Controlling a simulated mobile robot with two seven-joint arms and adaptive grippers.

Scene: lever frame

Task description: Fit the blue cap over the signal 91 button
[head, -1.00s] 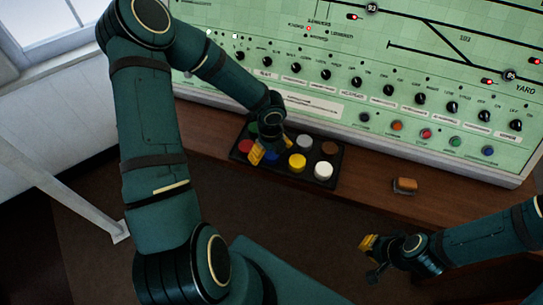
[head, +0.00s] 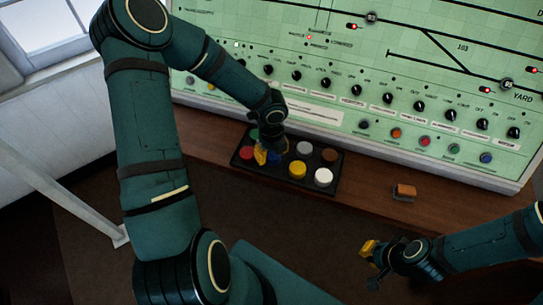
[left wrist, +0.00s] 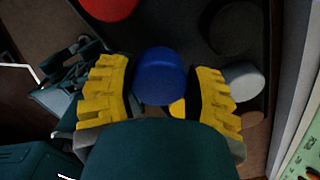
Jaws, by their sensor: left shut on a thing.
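The blue cap (left wrist: 159,76) sits between the two yellow fingers of my left gripper (left wrist: 160,92) in the left wrist view. The jaws are shut on it. In the head view, my left gripper (head: 266,155) is down at the black tray (head: 331,192), and only a little of the blue cap (head: 275,158) shows beside the finger. I cannot tell whether the cap is lifted. Panel buttons show in a row at the lower right; their labels are too small to tell which is signal 91. My right gripper (head: 369,262) is away from the panel, its jaw state unclear.
The tray also holds a red cap (head: 247,152), yellow cap (head: 297,170), white cap (head: 323,177), grey cap (head: 304,148) and brown cap (head: 329,155). An orange-brown block (head: 404,192) lies on the wooden ledge. The green panel (head: 330,75) rises behind, with several black knobs.

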